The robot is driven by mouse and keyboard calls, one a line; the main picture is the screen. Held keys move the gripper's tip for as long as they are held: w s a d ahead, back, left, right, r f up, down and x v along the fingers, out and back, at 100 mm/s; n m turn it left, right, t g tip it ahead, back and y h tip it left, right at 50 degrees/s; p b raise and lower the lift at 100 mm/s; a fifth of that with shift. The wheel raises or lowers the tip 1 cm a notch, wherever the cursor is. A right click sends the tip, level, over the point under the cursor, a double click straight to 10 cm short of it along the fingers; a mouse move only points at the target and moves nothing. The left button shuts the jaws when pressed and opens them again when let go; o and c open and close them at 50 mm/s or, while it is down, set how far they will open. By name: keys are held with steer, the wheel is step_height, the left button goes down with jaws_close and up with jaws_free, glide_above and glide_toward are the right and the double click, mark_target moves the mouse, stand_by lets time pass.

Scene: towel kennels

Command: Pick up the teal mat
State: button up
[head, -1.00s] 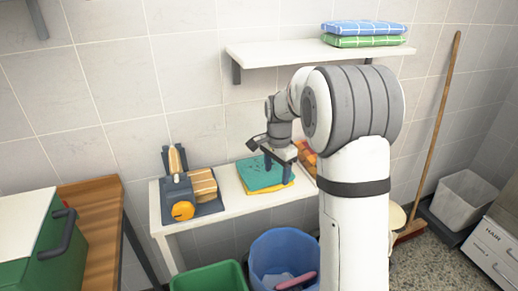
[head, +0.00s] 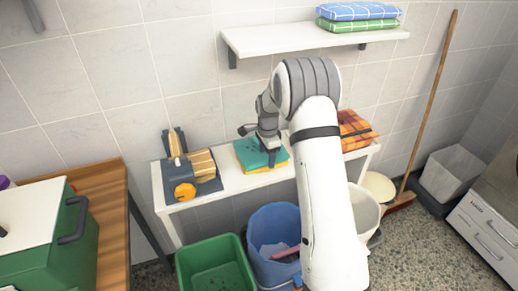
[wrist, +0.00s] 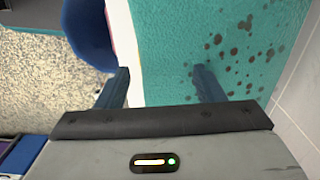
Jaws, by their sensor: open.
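The teal mat (head: 248,153) lies flat on a yellow one (head: 262,170) on the white bench. In the wrist view the teal mat (wrist: 235,40) fills the upper right and has several dark spots. My gripper (head: 271,160) is over the mat's right part, pointing down. In the wrist view my gripper (wrist: 162,75) is open with nothing between its fingers except the mat's edge region below. The right finger is over the teal surface, and the left finger is beyond its edge. I cannot tell whether the fingers touch anything.
The white bench (head: 230,184) also holds a dark tray with brushes (head: 190,175) at left and folded orange cloth (head: 355,130) at right. A green bin (head: 212,262) and blue bucket (head: 265,225) stand below in front. A wall shelf (head: 270,42) holds folded towels.

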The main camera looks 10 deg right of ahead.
steer(key=shift+f, duration=0.1)
steer(key=c, duration=1.2)
